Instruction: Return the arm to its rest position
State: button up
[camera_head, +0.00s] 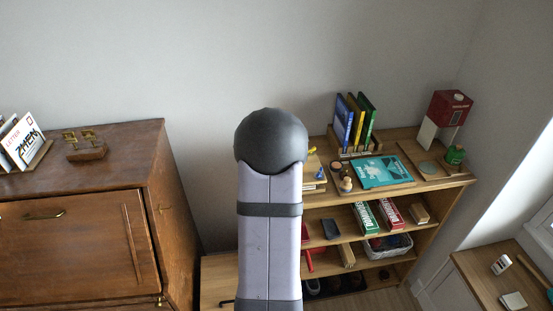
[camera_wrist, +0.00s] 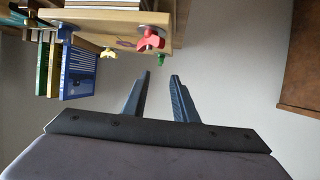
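My gripper (camera_wrist: 160,82) shows in the wrist view, with its two dark fingers apart and nothing between them. Behind the fingers is a plain grey wall. In the head view my arm (camera_head: 270,220) stands upright in the middle, in front of the shelf's left part, and my gripper is hidden there.
A brown cabinet (camera_head: 75,245) stands at the left.

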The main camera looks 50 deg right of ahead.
jog(key=w+a+f+n+g+y, duration=0.1)
jog(key=w+a+f+n+y, duration=0.15)
jog(key=a, duration=0.75)
jog(key=w+a+f+n+y, duration=0.1)
jog(key=a+n+y, duration=0.15)
jog(key=a, duration=0.65)
jog(key=w+a+f+n+g+y, duration=0.15)
jog(key=a+y, duration=0.25)
jog(key=a, duration=0.6)
jog(key=s+a+n+g+y, duration=0.2)
jog(key=s+a+n+g, duration=0.3)
jog(key=s+a, duration=1)
notch_tip(320, 180, down, 7)
jog(key=a+b, duration=0.1)
jog(key=b, duration=0.6)
jog(key=shift+w+a, duration=0.15)
jog(key=shift+w, duration=0.25)
jog(key=shift+m, duration=0.25)
